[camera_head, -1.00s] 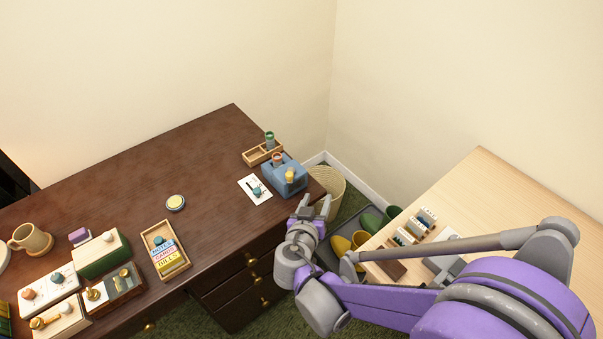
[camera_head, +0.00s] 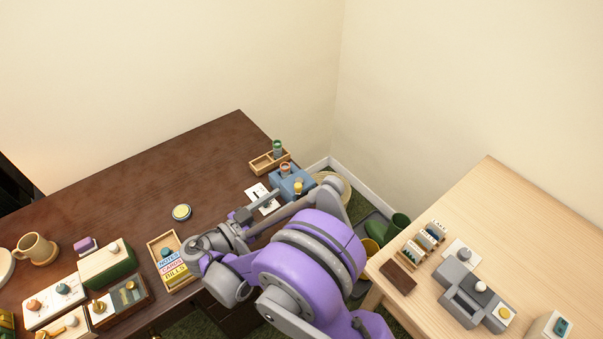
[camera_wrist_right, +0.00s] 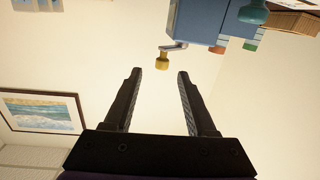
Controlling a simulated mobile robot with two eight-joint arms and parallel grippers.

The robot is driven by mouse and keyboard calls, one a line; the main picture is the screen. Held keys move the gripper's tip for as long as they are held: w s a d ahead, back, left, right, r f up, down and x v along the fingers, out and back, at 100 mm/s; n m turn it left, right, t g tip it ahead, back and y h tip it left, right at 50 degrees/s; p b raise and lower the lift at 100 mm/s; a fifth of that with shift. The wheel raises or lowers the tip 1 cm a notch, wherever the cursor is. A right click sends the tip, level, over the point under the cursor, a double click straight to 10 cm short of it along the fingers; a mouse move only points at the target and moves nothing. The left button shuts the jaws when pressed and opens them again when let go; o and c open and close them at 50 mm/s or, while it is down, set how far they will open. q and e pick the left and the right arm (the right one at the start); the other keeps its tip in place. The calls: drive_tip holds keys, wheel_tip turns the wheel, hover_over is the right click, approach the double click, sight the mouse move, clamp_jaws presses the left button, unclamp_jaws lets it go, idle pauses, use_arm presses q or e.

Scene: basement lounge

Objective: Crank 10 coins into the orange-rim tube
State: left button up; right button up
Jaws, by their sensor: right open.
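The blue coin machine (camera_head: 290,184) stands at the right end of the dark desk. The orange-rim tube (camera_head: 285,168) stands upright at its back. In the head view my right gripper (camera_head: 257,210) is left of the machine. My left gripper is not in view.
A NOTES/CARDS/BILLS tray (camera_head: 156,243) and a round tin (camera_head: 181,212) are further left. A light table (camera_head: 500,205) stands at right.

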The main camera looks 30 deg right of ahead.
sight(301, 184)
drive_tip(key=shift+m, duration=0.3)
drive_tip(key=d, duration=0.3)
drive_tip(key=w+d, duration=0.1)
drive_tip(key=d, duration=0.2)
drive_tip(key=w+d, duration=0.1)
drive_tip(key=d, duration=0.3)
clamp_jaws()
